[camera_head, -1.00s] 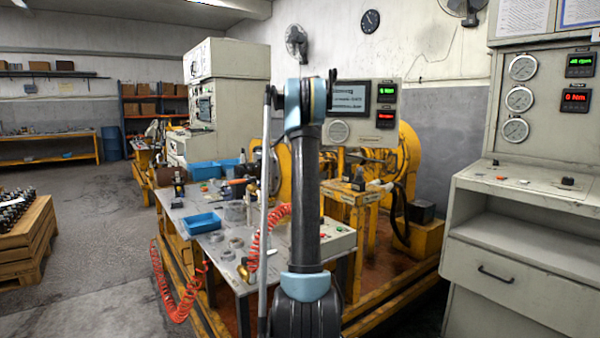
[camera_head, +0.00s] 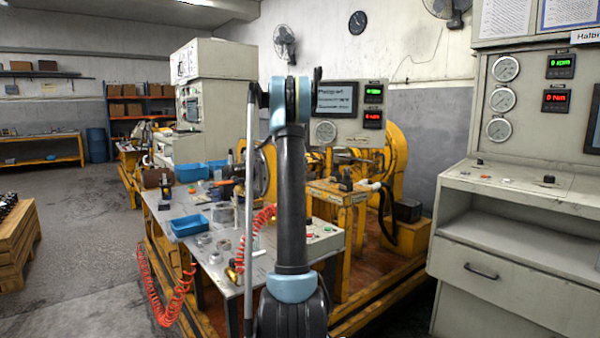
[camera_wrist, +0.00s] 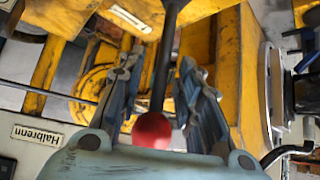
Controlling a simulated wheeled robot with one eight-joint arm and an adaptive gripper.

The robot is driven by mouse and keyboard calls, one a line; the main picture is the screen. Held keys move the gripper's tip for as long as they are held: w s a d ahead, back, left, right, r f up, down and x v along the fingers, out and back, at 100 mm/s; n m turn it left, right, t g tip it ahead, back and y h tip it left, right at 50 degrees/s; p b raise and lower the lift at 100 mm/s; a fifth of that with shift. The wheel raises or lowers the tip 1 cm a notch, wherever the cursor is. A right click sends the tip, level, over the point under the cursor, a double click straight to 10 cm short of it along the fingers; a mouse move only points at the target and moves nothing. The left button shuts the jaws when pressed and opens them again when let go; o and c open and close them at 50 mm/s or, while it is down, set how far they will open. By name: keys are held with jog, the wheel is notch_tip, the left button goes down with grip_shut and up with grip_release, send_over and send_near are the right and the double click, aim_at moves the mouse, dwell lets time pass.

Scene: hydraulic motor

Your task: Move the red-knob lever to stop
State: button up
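The red-knob lever shows in the wrist view, with its round red knob (camera_wrist: 152,132) near the palm of my gripper (camera_wrist: 157,65) and its dark rod (camera_wrist: 164,50) running away towards the top. My gripper is open. Its two fingers stand on either side of the rod, with visible gaps on both sides. The knob lies between the finger bases, close to the palm; whether it touches the palm I cannot tell. In the head view my arm hides the lever and the gripper. No stop marking is readable.
Yellow machine frame (camera_wrist: 225,60) lies behind the lever. A plate lettered Halbrenn (camera_wrist: 37,136) is at lower left in the wrist view. In the head view, a workbench (camera_head: 222,275) with blue trays stands left of my arm, and a grey control cabinet (camera_head: 515,270) stands right.

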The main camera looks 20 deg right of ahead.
jog(key=v, duration=1)
jog(key=shift+s+r, duration=0.2)
jog(key=shift+a, duration=0.15)
jog(key=s+a+f+n+g+y, duration=0.1)
jog(key=s+a+f, duration=0.1)
jog(key=s+a, duration=0.6)
jog(key=s+a+f+n+y, duration=0.1)
jog(key=s+a+f, duration=0.25)
jog(key=s, duration=0.75)
jog(key=s+a+f+n+g+y, duration=0.1)
jog(key=s+a+f+n, duration=0.1)
jog(key=s+a, duration=0.6)
jog(key=s+a+f+n+g+y, duration=0.1)
jog(key=s+a+f, duration=0.2)
jog(key=s+f, duration=0.3)
jog(key=s+a+f+n, duration=0.1)
jog(key=s+f, duration=0.6)
jog(key=s, duration=0.8)
jog(key=s+a+f+n+g+y, duration=0.1)
jog(key=s+a+f+n, duration=0.1)
jog(key=s+a+f, duration=0.2)
jog(key=s+f, duration=0.3)
jog(key=s, duration=0.3)
jog(key=shift+s+a+f+g+y, duration=0.25)
jog(key=shift+a+g+y, duration=0.05)
jog(key=shift+a, duration=0.05)
